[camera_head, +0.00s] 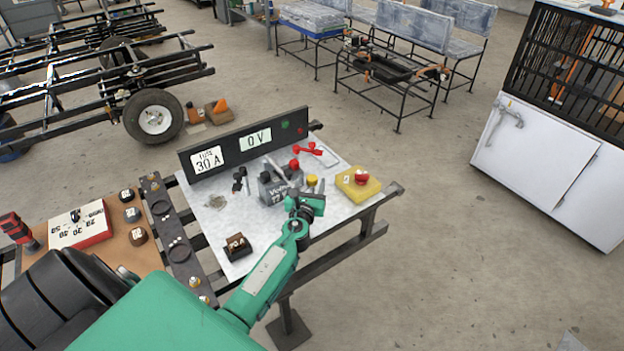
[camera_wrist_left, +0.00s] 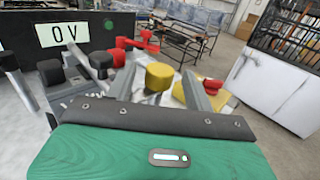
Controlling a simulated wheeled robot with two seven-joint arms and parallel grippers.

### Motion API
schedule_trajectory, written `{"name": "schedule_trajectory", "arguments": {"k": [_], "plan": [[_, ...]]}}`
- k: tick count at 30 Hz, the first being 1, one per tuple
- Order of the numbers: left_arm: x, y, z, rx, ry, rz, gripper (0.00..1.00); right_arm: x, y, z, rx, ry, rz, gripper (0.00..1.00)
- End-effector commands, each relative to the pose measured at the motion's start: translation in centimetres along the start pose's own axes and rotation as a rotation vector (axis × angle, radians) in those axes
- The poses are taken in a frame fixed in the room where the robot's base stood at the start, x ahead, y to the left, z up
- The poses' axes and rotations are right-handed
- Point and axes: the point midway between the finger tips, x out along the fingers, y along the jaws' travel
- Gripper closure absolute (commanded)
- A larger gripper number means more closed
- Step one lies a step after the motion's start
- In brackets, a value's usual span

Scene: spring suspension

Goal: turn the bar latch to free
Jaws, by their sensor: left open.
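My left gripper (camera_head: 308,198) is open over the front right of the grey battery (camera_head: 272,192). In the left wrist view, its two grey fingers (camera_wrist_left: 159,88) stand on either side of a yellow knob (camera_wrist_left: 158,76), with a gap visible. The yellow knob also shows in the head view (camera_head: 312,181), just beyond the gripper. A light grey bar (camera_head: 275,166) slants over the battery's back edge beside a red cap (camera_head: 294,164). I cannot tell for certain which part is the bar latch. My gripper hides part of the battery's right side.
A panel (camera_head: 245,143) reading 0 V and 30 A stands behind. A yellow box with a red button (camera_head: 358,183) sits to the right, a red lever (camera_head: 309,149) farther back. A brown block (camera_head: 237,246) lies on the white board's front left (camera_head: 222,222).

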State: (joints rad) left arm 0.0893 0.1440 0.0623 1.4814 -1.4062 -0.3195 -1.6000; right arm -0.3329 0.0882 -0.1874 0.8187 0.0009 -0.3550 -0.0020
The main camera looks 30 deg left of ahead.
Motion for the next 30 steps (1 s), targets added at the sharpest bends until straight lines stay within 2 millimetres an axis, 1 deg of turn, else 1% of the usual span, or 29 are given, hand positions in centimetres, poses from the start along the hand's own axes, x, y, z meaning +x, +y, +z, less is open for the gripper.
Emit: {"name": "schedule_trajectory", "arguments": {"k": [1, 6, 9, 17, 18, 20, 24, 30], "plan": [[0.8, 0.0, 0.0, 0.000, -0.001, 0.001, 0.47, 0.1, 0.0, -0.1, 0.000, 0.002, 0.000, 0.64], [2.2, 0.0, -0.1, 0.000, 0.000, -0.001, 0.47, 0.0, 0.0, -1.0, 0.000, 0.015, 0.000, 0.64], [2.5, 0.0, -0.1, 0.000, 0.001, -0.001, 0.47, -0.1, 0.0, -1.4, 0.000, 0.022, 0.000, 0.64], [2.6, 0.0, 0.0, 0.000, 0.000, -0.001, 0.47, 0.0, 0.0, -1.2, 0.000, 0.017, 0.000, 0.64], [2.6, 0.0, 0.0, 0.000, 0.000, -0.001, 0.51, 0.0, 0.0, -1.2, 0.000, 0.016, 0.000, 0.64], [2.6, 0.0, 0.0, 0.000, 0.000, -0.001, 0.63, 0.0, 0.0, -1.1, 0.000, 0.015, 0.000, 0.64], [2.6, 0.0, 0.0, 0.000, 0.000, -0.001, 0.90, 0.0, 0.0, -1.0, 0.000, 0.013, 0.000, 0.64], [2.6, 0.0, -0.1, -0.001, 0.001, 0.006, 0.91, 0.0, 0.0, -0.9, 0.000, 0.012, 0.000, 0.64]]}}
